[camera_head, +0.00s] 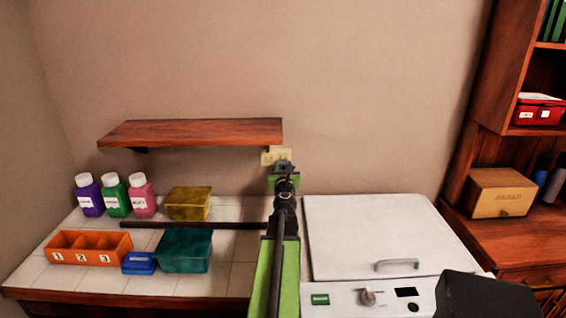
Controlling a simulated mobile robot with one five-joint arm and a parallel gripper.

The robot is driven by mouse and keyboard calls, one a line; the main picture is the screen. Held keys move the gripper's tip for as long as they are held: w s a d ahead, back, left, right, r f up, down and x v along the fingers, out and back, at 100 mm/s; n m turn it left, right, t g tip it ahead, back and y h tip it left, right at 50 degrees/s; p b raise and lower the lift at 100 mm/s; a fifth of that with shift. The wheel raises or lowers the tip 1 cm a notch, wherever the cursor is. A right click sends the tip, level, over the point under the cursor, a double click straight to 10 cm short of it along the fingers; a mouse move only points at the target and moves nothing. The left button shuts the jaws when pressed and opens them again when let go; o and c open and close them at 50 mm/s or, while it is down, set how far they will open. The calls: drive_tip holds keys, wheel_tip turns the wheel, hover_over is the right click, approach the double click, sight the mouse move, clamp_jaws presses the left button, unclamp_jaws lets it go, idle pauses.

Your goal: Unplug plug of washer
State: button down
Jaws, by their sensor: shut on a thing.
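The white washer (375,225) stands right of centre, with a closed lid, a grey handle and a front panel with a knob. A pale wall outlet (268,158) is on the wall just under the right end of the shelf. My gripper (284,168) is at the outlet, reaching from the front, and covers part of it. It is shut on the plug, which is mostly hidden behind the dark fingers. I cannot tell how far the plug sits in the outlet. The washer's cord cannot be made out clearly.
A wooden shelf (195,132) juts from the wall left of my gripper. The tiled counter (105,285) holds several bottles, a yellow box (188,203), a teal box (186,251), a blue box (139,263) and an orange divided tray (88,260). A wooden cabinet (500,235) stands at right.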

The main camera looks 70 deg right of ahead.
drive_tip(key=shift+v, duration=1.15)
drive_tip(key=shift+w+r+p, duration=0.1)
drive_tip(key=shift+r+p, duration=2.85)
drive_tip(key=shift+p, duration=0.05)
